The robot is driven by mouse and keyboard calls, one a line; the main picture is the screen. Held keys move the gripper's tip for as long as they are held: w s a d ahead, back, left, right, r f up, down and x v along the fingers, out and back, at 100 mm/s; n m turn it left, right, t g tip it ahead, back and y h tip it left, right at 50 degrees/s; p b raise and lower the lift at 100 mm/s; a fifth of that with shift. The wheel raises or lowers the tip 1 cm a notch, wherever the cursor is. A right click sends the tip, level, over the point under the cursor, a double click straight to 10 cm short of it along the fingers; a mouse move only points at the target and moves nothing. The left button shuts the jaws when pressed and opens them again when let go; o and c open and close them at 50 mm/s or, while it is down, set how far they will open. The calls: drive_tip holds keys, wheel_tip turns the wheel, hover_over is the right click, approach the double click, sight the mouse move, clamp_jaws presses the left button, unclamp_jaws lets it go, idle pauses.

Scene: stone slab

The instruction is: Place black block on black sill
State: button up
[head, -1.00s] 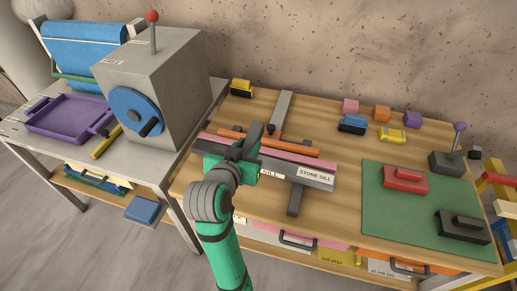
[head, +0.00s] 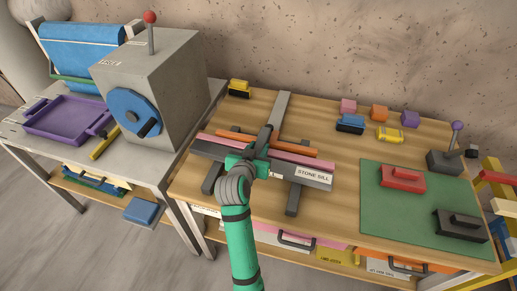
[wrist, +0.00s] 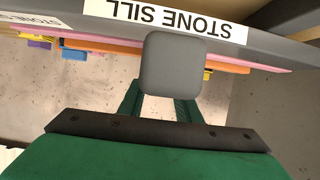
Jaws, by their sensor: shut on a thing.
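My gripper (head: 248,163) is at the front edge of the dark grey sill (head: 318,184), left of its "STONE SILL" label. It is shut on a dark grey block. In the wrist view the block (wrist: 173,65) shows as a rounded square face between the green fingers, overlapping the sill's labelled edge (wrist: 270,47). Whether the block touches the sill cannot be told. In the head view my gripper and wrist hide much of the block and part of the sill. Pink (head: 290,162) and orange (head: 295,149) strips run along behind the sill's front face.
A green mat (head: 390,225) at right holds a red block (head: 402,180) and a black handled block (head: 461,225). Small coloured blocks and a yellow car (head: 390,135) stand at the back. A grey machine (head: 165,75) with a red-knobbed lever stands left.

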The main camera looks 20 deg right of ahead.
drive_tip(key=shift+w+f, duration=0.1)
drive_tip(key=shift+f, duration=0.1)
drive_tip(key=shift+d+f, duration=0.1)
drive_tip(key=shift+d, duration=0.2)
drive_tip(key=shift+f, duration=0.15)
drive_tip(key=shift+a+f, duration=0.2)
drive_tip(key=shift+a, duration=0.2)
drive_tip(key=o, duration=1)
drive_tip(key=shift+d, duration=0.1)
drive_tip(key=shift+r, duration=0.2)
drive_tip(key=v, duration=1.2)
drive_tip(key=shift+r, duration=0.25)
